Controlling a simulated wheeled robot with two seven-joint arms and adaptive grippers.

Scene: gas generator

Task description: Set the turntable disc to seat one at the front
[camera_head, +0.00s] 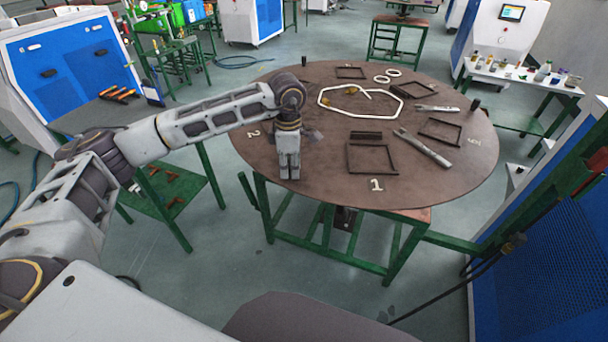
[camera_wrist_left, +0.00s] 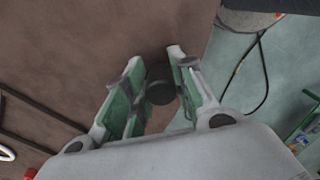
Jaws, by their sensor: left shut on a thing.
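The turntable disc (camera_head: 330,186) is a large brown round top on a green frame. A white "1" (camera_head: 376,184) lies near its front edge, a little right of the disc's middle. A white "2" (camera_head: 253,134) is at the left and another numeral (camera_head: 473,141) at the right. My left gripper (camera_head: 289,177) points down at the front-left rim. In the left wrist view its fingers (camera_wrist_left: 160,85) are shut on a dark round knob (camera_wrist_left: 160,92) at the disc's edge. The head view hides this knob behind the fingers. My right gripper is not in view.
Black frames (camera_head: 372,158), a white cable loop (camera_head: 345,107) and grey tools (camera_head: 425,150) lie on the disc. Another dark knob (camera_head: 475,104) stands at the right rim. A blue machine (camera_head: 545,235) is close at the right. A green side table (camera_head: 165,195) stands at the left.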

